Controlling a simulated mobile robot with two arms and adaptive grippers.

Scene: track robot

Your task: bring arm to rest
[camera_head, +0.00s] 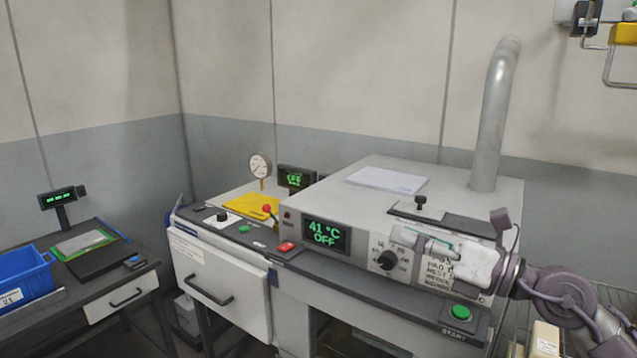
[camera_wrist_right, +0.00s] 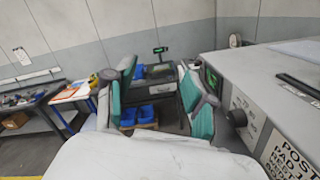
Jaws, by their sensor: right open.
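My right gripper (camera_head: 408,240) comes in from the right in the head view, in front of the grey oven-like machine (camera_head: 370,205). It points left, near the machine's dial and printed label, and partly covers the label. In the right wrist view the two teal-padded fingers of the gripper (camera_wrist_right: 157,72) stand apart with nothing between them. The machine's front panel is to the right of the fingers there. I cannot tell the exact gap between gripper and panel. My left gripper is in neither view.
The machine's display (camera_head: 326,234) reads 41 °C OFF. A green START button (camera_head: 461,312) sits below the gripper. A white drawer (camera_head: 222,290) is to the left. A blue bin (camera_head: 22,277) stands on the left table. Open floor shows at lower left in the wrist view.

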